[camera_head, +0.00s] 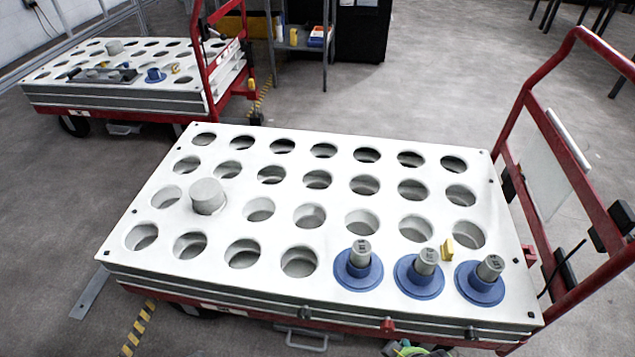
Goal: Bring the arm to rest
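Neither of my grippers shows in the head view, and no whole arm is visible. A white tray (335,195) with rows of round holes lies on a red-framed cart in front of me. Three blue-flanged parts with grey cylinder tops stand in its front row at the right: the left one (358,267), the middle one (419,275) and the right one (482,281). A plain grey cylinder (208,196) stands in a hole at the left. A small yellow piece (447,249) stands between the holes near the middle and right blue parts.
The cart's red handle frame (575,150) rises at the right. A second cart (110,95) with a similar tray stands at the back left. A dark cabinet (362,30) and a shelf (302,30) stand behind. Grey floor (450,90) is open behind the near cart.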

